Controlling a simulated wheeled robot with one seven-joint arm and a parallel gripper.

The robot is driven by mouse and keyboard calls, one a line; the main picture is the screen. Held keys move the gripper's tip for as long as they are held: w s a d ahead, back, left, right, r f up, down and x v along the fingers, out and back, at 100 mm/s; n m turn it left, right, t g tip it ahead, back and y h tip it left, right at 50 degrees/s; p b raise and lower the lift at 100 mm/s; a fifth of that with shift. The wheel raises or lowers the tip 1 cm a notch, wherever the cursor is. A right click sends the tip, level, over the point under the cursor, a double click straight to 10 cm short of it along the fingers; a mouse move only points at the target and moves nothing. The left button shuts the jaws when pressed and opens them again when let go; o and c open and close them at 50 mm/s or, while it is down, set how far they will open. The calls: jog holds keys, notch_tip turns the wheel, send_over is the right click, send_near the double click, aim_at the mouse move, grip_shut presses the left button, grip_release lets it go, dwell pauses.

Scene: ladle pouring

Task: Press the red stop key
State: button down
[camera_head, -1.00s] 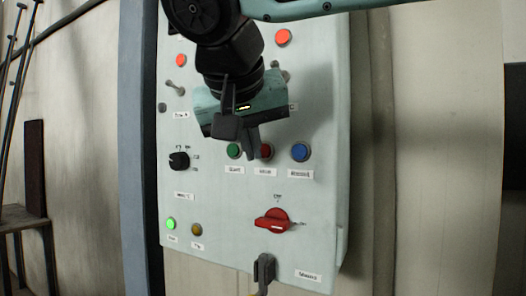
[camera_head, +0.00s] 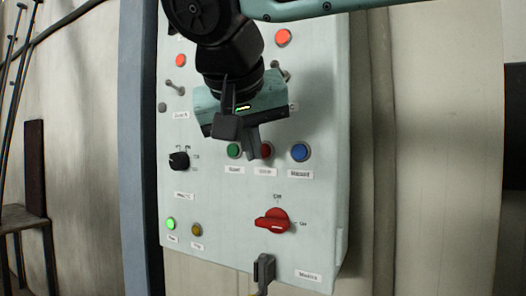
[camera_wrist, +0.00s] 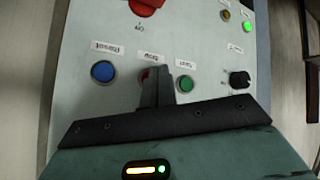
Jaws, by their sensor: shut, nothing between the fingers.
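The red stop key (camera_head: 266,151) is the middle one in a row of three keys on the pale control panel (camera_head: 230,205). My gripper (camera_head: 253,156) is shut and empty, its fingertips in front of the red key and covering part of it. In the wrist view only an edge of the red key (camera_wrist: 145,75) shows beside my shut fingers (camera_wrist: 157,72). I cannot tell whether the fingertips touch the key. The green key (camera_head: 233,151) is to its left and the blue key (camera_head: 299,152) to its right in the head view.
A red rotary switch (camera_head: 272,221) sits below the keys, and a black knob (camera_head: 179,161) at the left. A lit green lamp (camera_head: 170,223) and an amber lamp (camera_head: 196,229) are lower left. A plug with a cable (camera_head: 264,269) hangs at the bottom edge.

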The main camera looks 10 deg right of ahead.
jog(key=shift+w+d, duration=0.25)
jog(key=shift+w, duration=0.1)
jog(key=shift+w+d, duration=0.25)
jog(key=shift+w, duration=0.05)
dwell(0.8)
jog(key=shift+s, duration=0.1)
jog(key=shift+s+a+b, duration=0.4)
jog(key=shift+s+a, duration=0.1)
jog(key=shift+s, duration=0.05)
dwell(0.3)
jog(key=s+a, duration=0.1)
jog(key=s, duration=0.1)
jog(key=s+a, duration=0.2)
dwell(0.4)
dwell(0.5)
